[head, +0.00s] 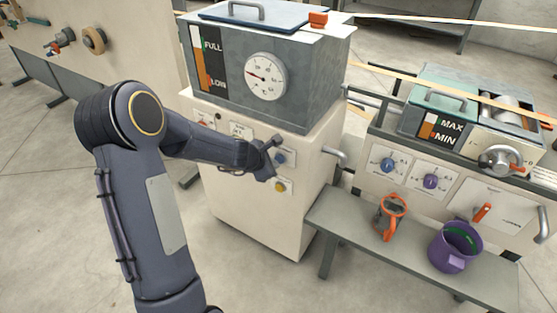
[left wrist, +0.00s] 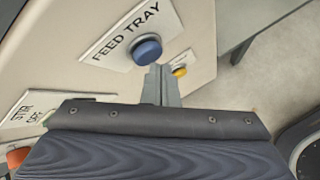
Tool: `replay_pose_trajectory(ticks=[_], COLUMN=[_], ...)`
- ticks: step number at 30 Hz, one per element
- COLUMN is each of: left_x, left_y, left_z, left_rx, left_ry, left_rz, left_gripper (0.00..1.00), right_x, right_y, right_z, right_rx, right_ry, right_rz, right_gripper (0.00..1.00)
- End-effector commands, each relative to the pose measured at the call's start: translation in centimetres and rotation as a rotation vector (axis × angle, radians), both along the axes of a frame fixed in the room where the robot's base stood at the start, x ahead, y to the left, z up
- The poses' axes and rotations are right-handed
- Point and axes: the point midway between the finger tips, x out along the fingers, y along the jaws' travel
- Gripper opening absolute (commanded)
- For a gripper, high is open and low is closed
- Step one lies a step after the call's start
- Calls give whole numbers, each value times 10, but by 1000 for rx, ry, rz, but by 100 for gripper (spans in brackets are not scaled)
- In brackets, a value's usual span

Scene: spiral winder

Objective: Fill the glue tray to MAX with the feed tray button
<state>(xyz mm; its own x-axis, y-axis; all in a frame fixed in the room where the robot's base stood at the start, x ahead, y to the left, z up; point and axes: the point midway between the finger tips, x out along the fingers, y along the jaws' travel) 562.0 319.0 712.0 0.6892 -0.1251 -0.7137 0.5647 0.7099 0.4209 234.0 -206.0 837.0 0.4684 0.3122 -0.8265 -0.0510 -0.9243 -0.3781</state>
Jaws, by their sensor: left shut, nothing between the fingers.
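The blue feed tray button (head: 279,158) is on the front of the cream cabinet; its FEED TRAY label and button (left wrist: 147,50) show large in the left wrist view. My left gripper (head: 272,160) is shut and empty, its fingertips close beside the button. My right gripper is not in view.
A yellow button (head: 280,187) sits just below the blue one. The grey glue tank (head: 270,75) with a FULL/LOW gauge and dial tops the cabinet. A grey bench (head: 345,222) holds an orange-handled tool (head: 392,212) and a purple jug (head: 454,247).

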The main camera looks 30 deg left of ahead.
Motion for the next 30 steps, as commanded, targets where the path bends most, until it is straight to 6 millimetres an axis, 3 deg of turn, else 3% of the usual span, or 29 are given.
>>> replay_pose_trajectory(ticks=[30], left_x=[9], left_y=[-1], left_z=[0], left_rx=[-1], left_ry=[-1], left_rz=[1], left_gripper=[0], right_x=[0], right_y=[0], right_z=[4], right_rx=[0], right_ry=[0], right_rz=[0], right_gripper=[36])
